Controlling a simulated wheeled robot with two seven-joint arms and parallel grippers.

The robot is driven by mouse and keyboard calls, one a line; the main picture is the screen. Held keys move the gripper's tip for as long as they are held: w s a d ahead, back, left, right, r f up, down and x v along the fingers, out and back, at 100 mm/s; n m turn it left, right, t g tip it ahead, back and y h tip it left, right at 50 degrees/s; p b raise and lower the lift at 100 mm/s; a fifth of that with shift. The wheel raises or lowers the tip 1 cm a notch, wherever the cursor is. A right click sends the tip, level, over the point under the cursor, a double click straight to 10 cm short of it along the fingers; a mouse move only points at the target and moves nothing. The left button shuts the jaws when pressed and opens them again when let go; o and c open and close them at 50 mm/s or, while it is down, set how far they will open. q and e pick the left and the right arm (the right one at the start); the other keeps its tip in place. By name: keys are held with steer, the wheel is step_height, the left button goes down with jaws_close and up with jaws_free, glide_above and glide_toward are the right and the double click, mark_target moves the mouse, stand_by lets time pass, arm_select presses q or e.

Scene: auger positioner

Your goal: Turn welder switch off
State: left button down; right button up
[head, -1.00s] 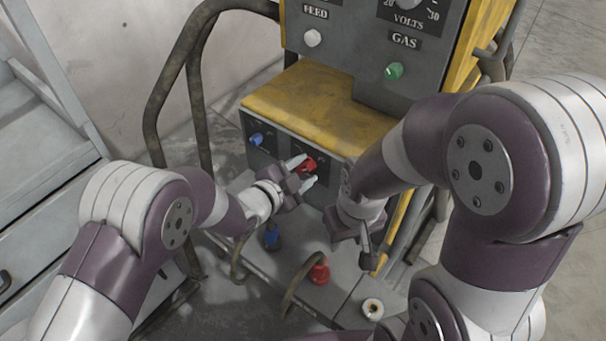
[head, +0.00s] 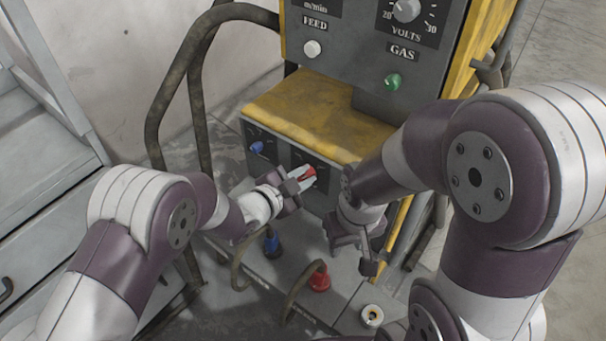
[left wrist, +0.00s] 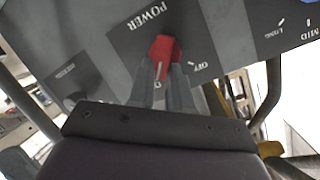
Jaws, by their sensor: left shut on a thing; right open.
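The welder (head: 300,112) stands in front of me, with a grey control panel and a yellow ledge. The red power switch (head: 309,173) is on its lower panel. In the left wrist view the red switch (left wrist: 163,55) sits on a dark plate marked POWER, with a second, partly legible label to its right. My left gripper (head: 302,179) is shut on the red switch, with a finger on each side of it. My right gripper (head: 364,243) is open and empty, lower and to the right, in front of the welder's lower right part.
A blue knob (head: 257,147) is left of the red switch. A white button (head: 312,49) and a green knob (head: 393,82) are above. Blue (head: 271,243) and red (head: 319,278) cable plugs are below. A bent tube frame (head: 158,100) stands at the left.

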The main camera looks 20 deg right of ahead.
arm_select(q)
steer(key=shift+w+a+f+n+g+h+p, duration=0.25)
steer(key=shift+n+h+p, duration=0.6)
steer(key=shift+n, duration=1.4)
steer(key=shift+w+a+f+n+g+h+p, duration=0.1)
steer(key=shift+w+a+n+g+h+p, duration=0.55)
steer(key=shift+n, duration=1.65)
steer(key=shift+w+d+f+n+g+h+p, duration=0.15)
steer(key=shift+n+h+p, duration=0.9)
steer(key=shift+n, duration=1.2)
steer(key=shift+a+y, duration=0.1)
steer(key=shift+y, duration=0.15)
steer(key=c, duration=1.1)
jaws_free()
steer(key=shift+o, duration=0.2)
steer(key=shift+r+p, duration=0.1)
steer(key=shift+p, duration=0.2)
